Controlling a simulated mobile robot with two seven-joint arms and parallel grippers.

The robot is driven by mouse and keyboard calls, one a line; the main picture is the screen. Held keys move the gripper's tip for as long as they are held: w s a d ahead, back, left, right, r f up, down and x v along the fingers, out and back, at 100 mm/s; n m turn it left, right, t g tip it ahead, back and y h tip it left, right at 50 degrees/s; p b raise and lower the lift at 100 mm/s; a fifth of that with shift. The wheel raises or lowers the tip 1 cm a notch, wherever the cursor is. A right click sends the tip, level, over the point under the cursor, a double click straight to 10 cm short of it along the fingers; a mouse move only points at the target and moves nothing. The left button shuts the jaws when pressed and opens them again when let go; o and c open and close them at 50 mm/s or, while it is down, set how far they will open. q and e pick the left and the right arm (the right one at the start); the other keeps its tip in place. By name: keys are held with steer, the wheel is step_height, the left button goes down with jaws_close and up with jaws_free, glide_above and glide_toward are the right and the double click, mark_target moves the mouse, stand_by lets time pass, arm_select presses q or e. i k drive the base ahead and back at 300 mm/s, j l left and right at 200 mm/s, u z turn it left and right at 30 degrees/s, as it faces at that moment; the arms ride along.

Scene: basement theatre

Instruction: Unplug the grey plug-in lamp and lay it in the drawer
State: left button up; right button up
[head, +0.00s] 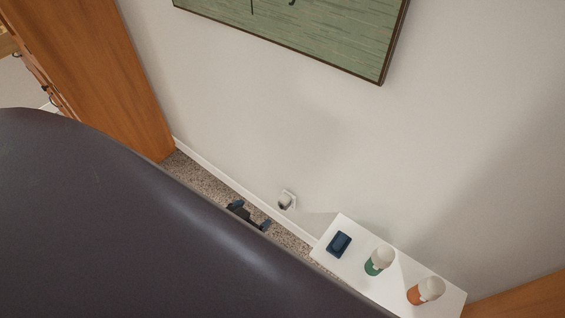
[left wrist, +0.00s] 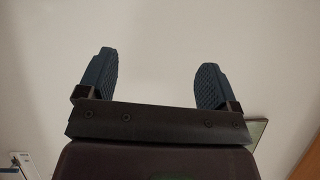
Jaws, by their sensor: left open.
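The grey plug-in lamp (head: 284,203) is small in the head view, at a white outlet plate (head: 291,195) low on the wall. My left gripper (head: 251,214) is just left of and below it in the picture, partly hidden behind my own dark arm. In the left wrist view its two blue-padded fingers (left wrist: 155,80) are wide apart, with only pale wall between them. The lamp cannot be made out in that view. No drawer front or drawer inside shows; only the white top of a low cabinet (head: 340,228) does. My right gripper is not in view.
On the cabinet top are a dark blue box (head: 339,244), a green bottle (head: 374,266) and an orange bottle (head: 421,294), both with white tops. A framed green picture (head: 300,30) hangs above. A wooden panel (head: 95,70) stands at left. Speckled carpet (head: 200,180) runs along the baseboard.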

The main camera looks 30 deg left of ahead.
mark_target(285, 200)
steer(key=j+u, duration=0.1)
steer(key=j, duration=0.95)
steer(key=j+u, duration=0.1)
steer(key=j, duration=0.95)
steer(key=i+j+u, duration=0.1)
steer(key=j, duration=0.95)
